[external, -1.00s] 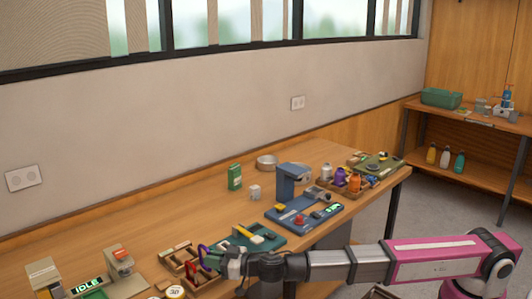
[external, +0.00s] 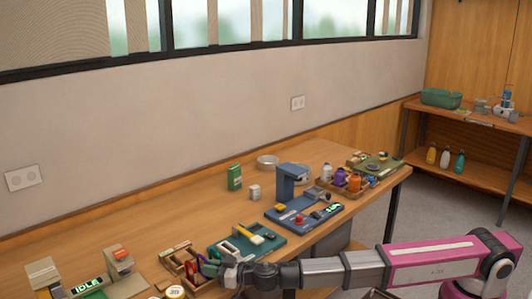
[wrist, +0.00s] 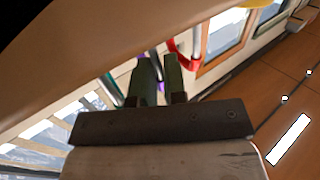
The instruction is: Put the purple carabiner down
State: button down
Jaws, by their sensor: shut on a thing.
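The purple carabiner (wrist: 161,86) shows as small purple patches between and beside my gripper's fingers in the wrist view. My gripper (external: 210,269) is shut on it, low at the right side of a divided wooden tray (external: 172,252). In the wrist view my gripper's two dark fingers (wrist: 160,76) are close together and hide most of the carabiner. A red carabiner (wrist: 183,62) is to their right, and part of a green one (wrist: 111,86) is to their left. I cannot tell whether the purple carabiner touches the tray.
A teal board (external: 225,247) with a yellow-topped tool lies just behind my gripper. A blue press-like device (external: 290,182) stands farther along the bench. A round white-faced item (external: 175,292) is at the tray's front. Bare bench (external: 150,237) lies toward the wall.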

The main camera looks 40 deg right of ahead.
jog(key=shift+f, duration=0.1)
jog(key=c, duration=1.2)
grip_release()
jog(key=shift+o, duration=0.2)
jog(key=v, duration=1)
jog(key=shift+s+d, duration=0.3)
jog(key=shift+c, duration=1.1)
